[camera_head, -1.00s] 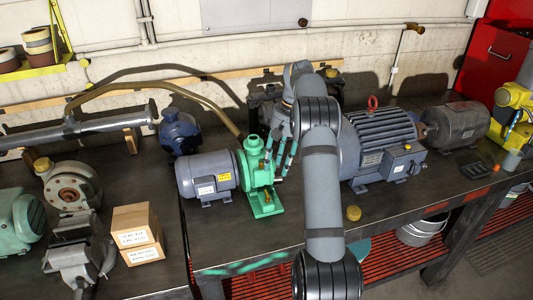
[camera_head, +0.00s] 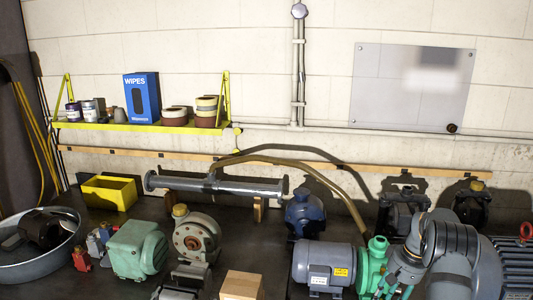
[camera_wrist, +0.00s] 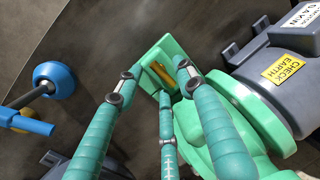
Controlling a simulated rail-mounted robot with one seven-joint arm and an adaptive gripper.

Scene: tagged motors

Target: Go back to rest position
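My gripper (camera_wrist: 156,82) is in the wrist view, with its teal fingers spread apart and nothing seen held between them. The fingers reach over a green pump (camera_wrist: 245,115) joined to a grey motor (camera_wrist: 280,78) with a yellow "check earth" label. Whether a finger touches the pump cannot be told. In the head view my arm is at the lower right, just right of the green pump (camera_head: 374,265) and grey motor (camera_head: 322,265). There the fingers are partly cut off by the bottom edge.
A blue pump (camera_head: 303,215), a flanged pump (camera_head: 196,238), a green motor (camera_head: 137,248) and a wooden block (camera_head: 242,285) stand on the dark bench. A larger blue-grey motor (camera_head: 510,262) is right of my arm.

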